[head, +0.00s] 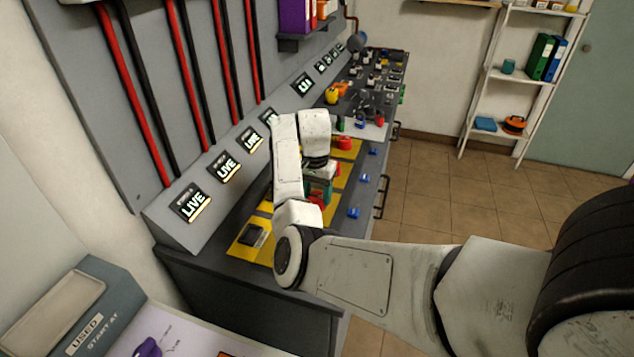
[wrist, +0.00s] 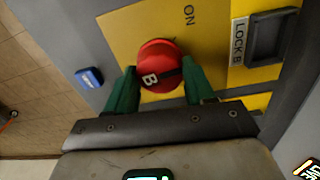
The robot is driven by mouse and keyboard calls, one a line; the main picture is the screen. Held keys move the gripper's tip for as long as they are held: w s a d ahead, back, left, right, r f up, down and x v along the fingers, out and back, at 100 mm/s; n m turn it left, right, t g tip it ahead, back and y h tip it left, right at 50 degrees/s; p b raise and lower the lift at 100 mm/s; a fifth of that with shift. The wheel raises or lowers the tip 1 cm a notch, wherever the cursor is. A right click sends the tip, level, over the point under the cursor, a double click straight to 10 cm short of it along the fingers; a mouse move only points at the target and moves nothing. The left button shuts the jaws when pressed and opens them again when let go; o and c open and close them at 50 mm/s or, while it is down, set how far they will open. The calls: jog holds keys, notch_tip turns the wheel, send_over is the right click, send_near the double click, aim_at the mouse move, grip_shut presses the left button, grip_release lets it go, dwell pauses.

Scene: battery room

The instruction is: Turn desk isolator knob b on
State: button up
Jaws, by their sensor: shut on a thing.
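The red isolator knob B (wrist: 160,66) sits on a yellow plate (wrist: 130,28) on the desk. A white "B" and a dark band show on its face. The word "ON" (wrist: 188,15) is printed on the plate, above and right of the knob in the wrist view. The band does not line up with that word. My gripper (wrist: 161,82) has its green fingers on either side of the knob, shut on it. In the head view my gripper (head: 320,187) is low over the desk, and my arm hides most of the knob.
A dark "LOCK B" holder (wrist: 272,38) stands right of the knob. A blue tag (wrist: 89,78) is on the desk front. Another red knob (head: 345,142) lies farther along. Lit LIVE displays (head: 228,167) line the sloped panel. Tiled floor (head: 430,195) is clear to the right.

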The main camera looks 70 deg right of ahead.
aim_at(315, 196)
jog(key=n+p, duration=0.3)
jog(key=shift+r+n, duration=0.25)
jog(key=shift+n, duration=0.05)
jog(key=shift+f+n+p, duration=0.2)
jog(key=shift+n+p, duration=1.25)
jog(key=shift+n, duration=0.45)
jog(key=o, duration=1)
jog(key=shift+o, duration=0.2)
notch_tip(315, 196, up, 11)
jog(key=b, duration=0.1)
jog(key=shift+w, duration=0.2)
jog(key=shift+a+f, duration=0.15)
